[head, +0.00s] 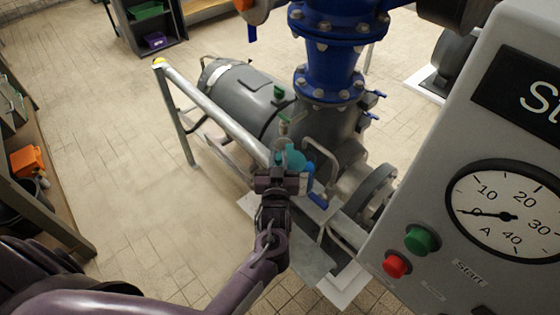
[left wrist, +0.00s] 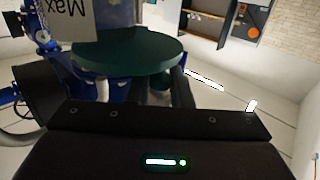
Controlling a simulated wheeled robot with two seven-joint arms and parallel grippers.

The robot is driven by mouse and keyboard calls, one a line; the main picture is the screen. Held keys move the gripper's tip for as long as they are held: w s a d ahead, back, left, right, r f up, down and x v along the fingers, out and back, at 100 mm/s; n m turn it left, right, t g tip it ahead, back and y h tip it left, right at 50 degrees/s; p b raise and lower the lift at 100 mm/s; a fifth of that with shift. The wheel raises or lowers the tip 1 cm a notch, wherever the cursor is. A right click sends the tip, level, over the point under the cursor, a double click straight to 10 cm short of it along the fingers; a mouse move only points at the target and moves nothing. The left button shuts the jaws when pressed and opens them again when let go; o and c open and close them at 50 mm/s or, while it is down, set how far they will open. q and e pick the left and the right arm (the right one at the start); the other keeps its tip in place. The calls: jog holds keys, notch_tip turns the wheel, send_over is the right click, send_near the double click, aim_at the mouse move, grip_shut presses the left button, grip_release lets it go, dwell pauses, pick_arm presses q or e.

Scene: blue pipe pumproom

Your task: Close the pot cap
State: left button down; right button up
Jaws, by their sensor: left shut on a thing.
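My left gripper (head: 280,183) reaches forward over the pump and is shut on a teal-green round pot cap (head: 291,158). In the left wrist view the cap (left wrist: 125,55) is a dark green disc, seen close up, just beyond the gripper body. The fingertips and the exact grip are hidden. The pot under the cap is mostly hidden by the gripper, and I cannot tell how the cap sits on it. My right gripper is not in view.
A grey rail (head: 215,112) runs left of the grey pump (head: 240,90). A blue pipe (head: 332,65) rises behind. A grey control panel (head: 440,190) with a gauge and buttons stands close on the right.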

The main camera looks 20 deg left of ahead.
pick_arm(q)
jog(key=shift+r, duration=0.1)
jog(key=c, duration=1.4)
grip_release()
jog(key=shift+o, duration=0.2)
jog(key=b+v, duration=0.1)
jog(key=v, duration=0.5)
jog(key=shift+s+d+f+b, duration=0.2)
jog(key=shift+s+b, duration=0.2)
jog(key=shift+s+d+r, duration=0.1)
jog(key=shift+s, duration=0.3)
jog(key=shift+c, duration=0.2)
